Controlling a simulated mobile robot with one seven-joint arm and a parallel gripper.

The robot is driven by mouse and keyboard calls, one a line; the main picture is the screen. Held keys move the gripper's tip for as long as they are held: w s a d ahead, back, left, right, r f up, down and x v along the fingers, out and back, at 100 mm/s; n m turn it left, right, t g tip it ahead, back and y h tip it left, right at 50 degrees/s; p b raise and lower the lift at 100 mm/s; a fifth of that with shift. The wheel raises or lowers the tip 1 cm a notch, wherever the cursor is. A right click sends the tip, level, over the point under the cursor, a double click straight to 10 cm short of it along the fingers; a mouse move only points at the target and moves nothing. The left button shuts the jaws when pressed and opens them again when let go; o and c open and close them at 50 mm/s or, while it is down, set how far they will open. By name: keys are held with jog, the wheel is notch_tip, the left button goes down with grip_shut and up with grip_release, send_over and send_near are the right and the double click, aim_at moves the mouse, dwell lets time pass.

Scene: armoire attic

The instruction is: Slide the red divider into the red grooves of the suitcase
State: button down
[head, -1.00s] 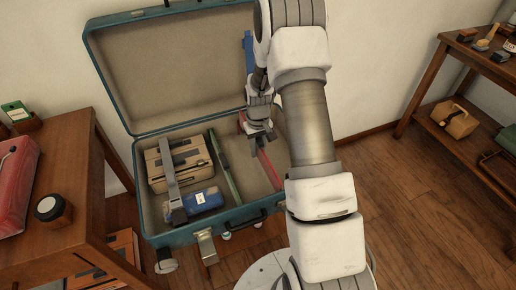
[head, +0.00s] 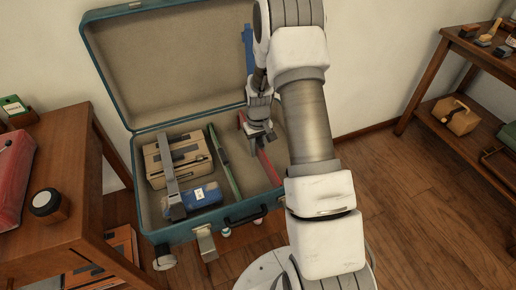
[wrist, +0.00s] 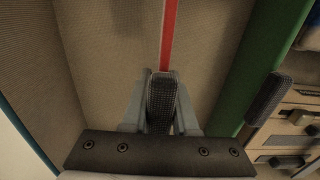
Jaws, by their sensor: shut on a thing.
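The open teal suitcase (head: 180,232) stands in the middle of the head view, its lid leaning back. The red divider (head: 268,168) is in its right part, roughly parallel to the green divider (head: 223,160). My gripper (head: 257,138) is above the red divider, at the middle of its length. In the wrist view my gripper (wrist: 160,100) is shut on the dark grey grip of the red divider (wrist: 170,35), whose red edge runs straight away from the fingers. My arm hides part of the suitcase's right side. I cannot make out the red grooves or whether the divider sits in them.
A wooden table (head: 75,225) stands left, a shelf (head: 440,95) right. Wooden floor right of my arm is clear.

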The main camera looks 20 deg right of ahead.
jog(key=shift+f+b, duration=0.8)
jog(key=shift+f, duration=0.55)
jog(key=c, duration=0.6)
grip_release()
notch_tip(320, 180, up, 18)
jog(key=p, duration=0.6)
jog(key=shift+f, duration=0.25)
